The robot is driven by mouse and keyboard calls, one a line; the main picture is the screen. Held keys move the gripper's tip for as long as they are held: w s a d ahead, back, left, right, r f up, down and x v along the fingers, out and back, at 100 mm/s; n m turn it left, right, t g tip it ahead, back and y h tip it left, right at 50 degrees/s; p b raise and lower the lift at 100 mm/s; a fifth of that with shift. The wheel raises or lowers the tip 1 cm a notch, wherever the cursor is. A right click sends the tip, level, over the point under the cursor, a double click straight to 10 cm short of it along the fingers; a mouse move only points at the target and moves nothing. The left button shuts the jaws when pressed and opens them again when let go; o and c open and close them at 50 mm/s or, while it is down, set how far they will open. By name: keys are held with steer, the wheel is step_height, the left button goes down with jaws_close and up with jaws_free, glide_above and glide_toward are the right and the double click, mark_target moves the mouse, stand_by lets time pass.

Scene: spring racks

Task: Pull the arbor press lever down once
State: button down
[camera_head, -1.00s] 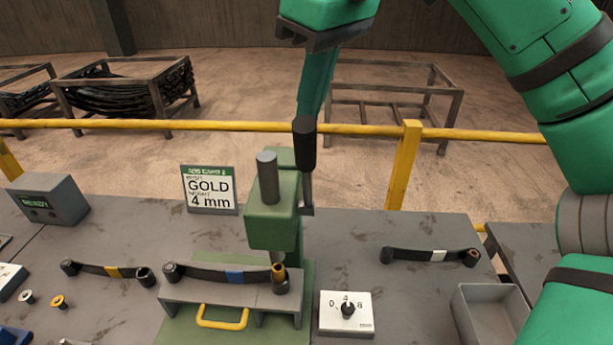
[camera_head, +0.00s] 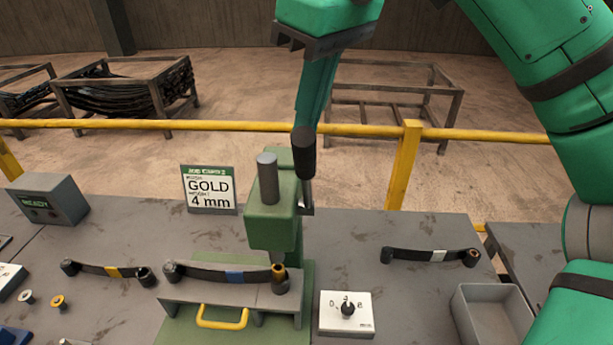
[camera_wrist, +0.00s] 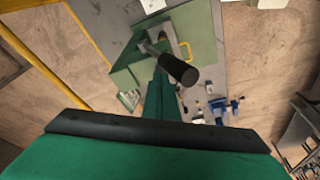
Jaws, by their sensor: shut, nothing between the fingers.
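The green arbor press (camera_head: 272,222) stands on the bench with its grey ram post (camera_head: 267,178) upright. Its lever (camera_head: 307,190) has a black handle (camera_head: 303,155) and sticks up on the press's right side; the handle also shows in the wrist view (camera_wrist: 178,69). My gripper (camera_head: 304,127) is shut and empty, its green fingers reaching down to the handle's top end. The fingertips appear to touch the handle or lie just behind it; exact contact is hidden. A blue-banded leaf spring (camera_head: 225,275) lies on the press fixture, with a gold bushing (camera_head: 278,271) at its right eye.
A job card (camera_head: 209,189) reads GOLD, 4 mm. A dial box (camera_head: 346,314), a white-banded spring (camera_head: 437,255) and a grey tray (camera_head: 490,312) lie right of the press. A yellow-banded spring (camera_head: 112,271) lies left. A yellow rail (camera_head: 230,126) runs behind.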

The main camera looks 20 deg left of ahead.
mark_target(304, 164)
steer(key=shift+s+d+f, duration=0.25)
steer(key=shift+s+f, duration=0.35)
steer(key=shift+s, duration=0.3)
steer(key=shift+s+d+f, duration=0.25)
steer(key=shift+s+f, duration=0.35)
steer(key=shift+s, duration=0.25)
steer(key=shift+s+d+f, duration=0.15)
steer(key=shift+s+f, duration=0.1)
steer(key=shift+f, duration=0.15)
steer(key=shift+s+d+f, duration=0.15)
steer(key=shift+s+f, duration=0.45)
steer(key=shift+s, duration=0.05)
steer(key=shift+s+d+f, duration=0.15)
steer(key=shift+s+f, duration=0.4)
steer(key=shift+s, duration=0.05)
steer(key=shift+s+d+f, duration=0.1)
steer(key=shift+s+f, duration=0.25)
steer(key=shift+f, duration=0.3)
steer(key=shift+s+d+f, duration=0.1)
steer(key=shift+s+f, duration=0.2)
steer(key=shift+f, duration=0.35)
steer(key=shift+s+d+f, duration=0.1)
steer(key=shift+s+f, duration=0.25)
steer(key=shift+f, duration=0.3)
